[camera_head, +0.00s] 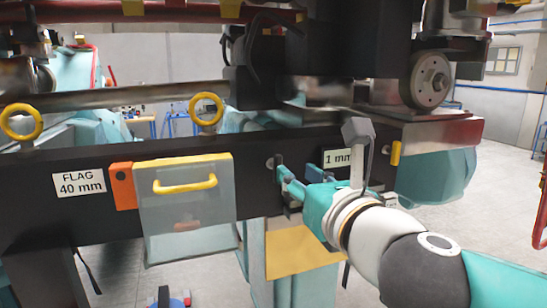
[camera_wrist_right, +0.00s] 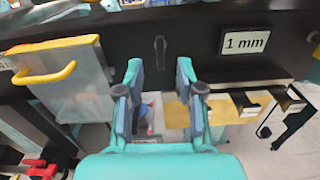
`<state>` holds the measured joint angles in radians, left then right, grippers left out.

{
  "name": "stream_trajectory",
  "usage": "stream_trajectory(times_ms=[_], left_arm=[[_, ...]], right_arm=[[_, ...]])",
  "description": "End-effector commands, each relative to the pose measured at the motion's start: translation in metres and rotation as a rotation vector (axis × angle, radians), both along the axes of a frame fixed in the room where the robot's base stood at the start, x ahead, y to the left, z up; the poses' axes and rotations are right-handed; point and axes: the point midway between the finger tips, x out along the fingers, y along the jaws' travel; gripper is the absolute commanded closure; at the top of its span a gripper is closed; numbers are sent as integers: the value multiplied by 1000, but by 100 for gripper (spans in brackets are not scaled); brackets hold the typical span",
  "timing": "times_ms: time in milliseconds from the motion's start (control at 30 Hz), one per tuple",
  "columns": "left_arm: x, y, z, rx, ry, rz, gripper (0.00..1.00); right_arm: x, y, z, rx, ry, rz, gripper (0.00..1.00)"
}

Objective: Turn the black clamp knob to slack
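The black clamp knob (camera_wrist_right: 160,48) is a small dark lever standing upright on the face of the black beam in the right wrist view, left of the "1 mm" label (camera_wrist_right: 247,41). It is hard to make out against the beam. My right gripper (camera_wrist_right: 159,72) is open and empty, with its two teal fingers apart and pointing at the beam. The knob shows in the gap between the fingertips, slightly above them, and appears untouched. In the head view my right gripper (camera_head: 297,170) is in front of the beam and hides part of it. My left gripper is not seen.
A clear guard with a yellow handle (camera_head: 184,184) hangs on the beam (camera_head: 110,151) to the left, beside an orange block (camera_head: 122,186) and the "FLAG 40 mm" label (camera_head: 79,183). Yellow rings (camera_head: 206,109) stand above. A small yellow tab (camera_head: 395,153) is at the right.

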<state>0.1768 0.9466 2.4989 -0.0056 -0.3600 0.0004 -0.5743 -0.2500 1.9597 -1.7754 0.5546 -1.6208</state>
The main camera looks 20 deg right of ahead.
Motion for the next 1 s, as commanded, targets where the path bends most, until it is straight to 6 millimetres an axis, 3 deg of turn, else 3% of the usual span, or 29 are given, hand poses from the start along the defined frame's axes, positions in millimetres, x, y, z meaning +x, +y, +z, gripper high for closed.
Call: stream_trajectory(times_ms=[200,433,600,900,1000], left_arm=[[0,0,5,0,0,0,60],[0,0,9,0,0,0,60],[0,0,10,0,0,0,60],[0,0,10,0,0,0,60],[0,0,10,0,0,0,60]], right_arm=[[49,1,-1,-1,4,-2,62],[83,3,0,-1,2,0,62],[94,4,0,1,1,1,62],[95,4,0,1,0,1,62],[95,4,0,1,0,1,79]])
